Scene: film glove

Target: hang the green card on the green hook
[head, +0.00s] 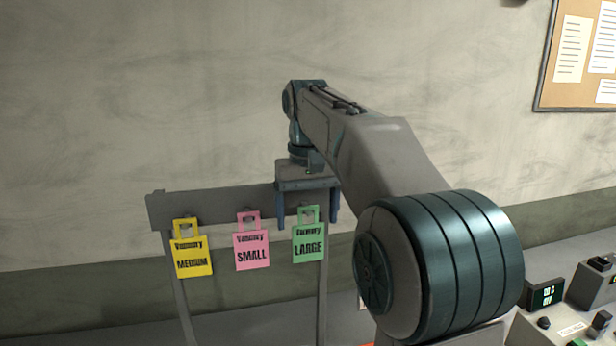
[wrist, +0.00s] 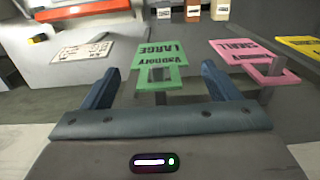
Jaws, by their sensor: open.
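The green card (head: 308,245), marked LARGE, hangs by its handle loop at the right end of a grey rack bar. It also shows upside down in the wrist view (wrist: 160,54). My gripper (head: 307,216) is open and points down over that end of the bar. Its two blue fingers stand either side of the card's handle, apart from it; the wrist view shows my gripper (wrist: 160,72) with the loop between the fingers.
A pink card (head: 252,246), marked SMALL, and a yellow card (head: 192,253), marked MEDIUM, hang left on the same bar (head: 220,205). A control console (head: 590,325) stands at the lower right. A corkboard (head: 575,75) is on the wall. The wall left is clear.

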